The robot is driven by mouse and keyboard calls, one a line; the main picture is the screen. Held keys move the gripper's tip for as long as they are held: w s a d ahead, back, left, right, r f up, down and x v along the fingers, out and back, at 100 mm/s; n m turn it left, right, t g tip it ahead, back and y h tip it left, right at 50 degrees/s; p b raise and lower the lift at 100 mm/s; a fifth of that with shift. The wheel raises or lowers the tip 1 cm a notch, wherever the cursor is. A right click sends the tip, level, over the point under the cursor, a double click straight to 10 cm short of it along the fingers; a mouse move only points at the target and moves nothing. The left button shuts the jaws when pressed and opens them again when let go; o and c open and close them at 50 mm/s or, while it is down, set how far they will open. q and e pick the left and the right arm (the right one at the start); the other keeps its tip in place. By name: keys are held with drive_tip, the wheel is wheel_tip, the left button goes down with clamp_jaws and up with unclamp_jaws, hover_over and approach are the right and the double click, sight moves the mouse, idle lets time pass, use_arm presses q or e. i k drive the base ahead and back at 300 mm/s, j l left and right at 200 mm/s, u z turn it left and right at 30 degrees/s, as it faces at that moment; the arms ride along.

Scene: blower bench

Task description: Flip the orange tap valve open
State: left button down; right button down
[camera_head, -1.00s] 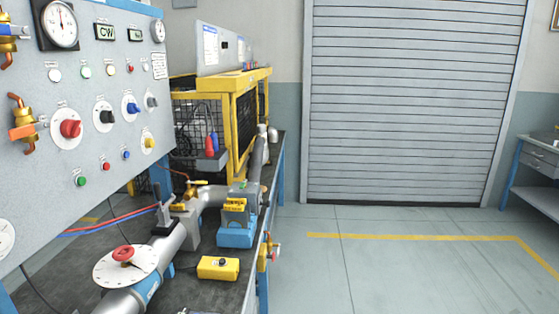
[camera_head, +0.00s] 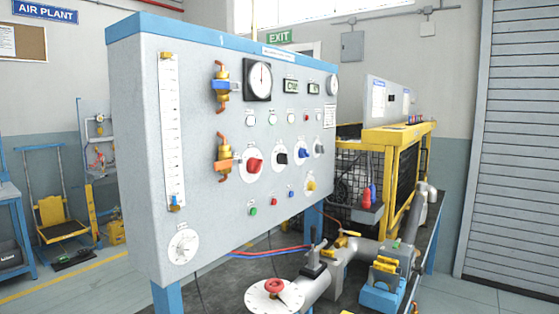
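The orange tap valve (camera_head: 227,161) is on the left part of the grey control panel (camera_head: 205,234).
The bench below the panel carries a grey pipe with a red handwheel (camera_head: 274,287), a blue clamp block (camera_head: 381,297) and a brass valve (camera_head: 346,240). A yellow-framed cage (camera_head: 399,185) stands behind. Open floor (camera_head: 95,285) lies left of the panel.

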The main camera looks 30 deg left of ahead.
sight(222, 165)
drive_tip(key=u, duration=1.3)
